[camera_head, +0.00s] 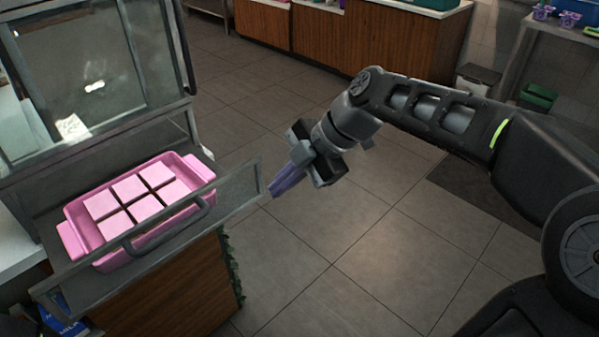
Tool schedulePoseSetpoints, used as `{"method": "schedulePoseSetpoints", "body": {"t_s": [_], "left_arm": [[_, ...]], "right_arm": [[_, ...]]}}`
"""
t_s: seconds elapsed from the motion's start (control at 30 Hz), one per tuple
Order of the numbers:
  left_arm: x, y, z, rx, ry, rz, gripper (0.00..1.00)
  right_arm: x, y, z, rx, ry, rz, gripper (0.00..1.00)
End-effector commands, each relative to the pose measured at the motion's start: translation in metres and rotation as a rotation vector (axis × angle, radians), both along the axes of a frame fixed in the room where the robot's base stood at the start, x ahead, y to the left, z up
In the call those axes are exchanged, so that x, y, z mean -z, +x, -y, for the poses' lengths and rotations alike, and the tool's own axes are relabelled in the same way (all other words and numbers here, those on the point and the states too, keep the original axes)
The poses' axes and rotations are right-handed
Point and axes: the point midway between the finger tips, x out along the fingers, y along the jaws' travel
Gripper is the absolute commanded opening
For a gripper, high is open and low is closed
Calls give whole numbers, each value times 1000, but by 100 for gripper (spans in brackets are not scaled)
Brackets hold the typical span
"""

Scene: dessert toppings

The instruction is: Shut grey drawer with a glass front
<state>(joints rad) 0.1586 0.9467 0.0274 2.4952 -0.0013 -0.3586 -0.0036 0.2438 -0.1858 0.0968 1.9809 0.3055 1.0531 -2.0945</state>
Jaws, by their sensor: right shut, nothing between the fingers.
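The grey drawer with a glass front (235,192) stands pulled out at the left, with a dark bar handle (165,228) across its front. A pink tray (75,212) with several pink square pieces (130,188) sits inside it. My right gripper (273,192) is shut and empty, its purple fingertips close to the right end of the drawer front. I cannot tell whether they touch it. My left gripper is not in view.
A grey cabinet with glass panels (95,62) rises behind the drawer. A wooden base (170,290) with green leaves on its edge stands below. Open tiled floor (370,270) lies to the right. A wooden counter (345,38) stands at the back.

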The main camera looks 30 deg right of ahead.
Motion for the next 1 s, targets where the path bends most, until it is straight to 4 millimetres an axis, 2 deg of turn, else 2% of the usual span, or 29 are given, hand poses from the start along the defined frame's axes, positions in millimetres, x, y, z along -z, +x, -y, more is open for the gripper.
{"method": "schedulePoseSetpoints", "body": {"t_s": [0.1,0.2,0.77,1.0], "left_arm": [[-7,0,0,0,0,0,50],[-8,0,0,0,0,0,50],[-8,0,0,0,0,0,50],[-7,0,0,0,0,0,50]], "right_arm": [[-3,16,-5,-1,1,-1,0],[-2,23,-7,0,1,-1,0],[-1,30,-9,0,1,0,0],[-1,52,-17,-3,1,0,0]]}}
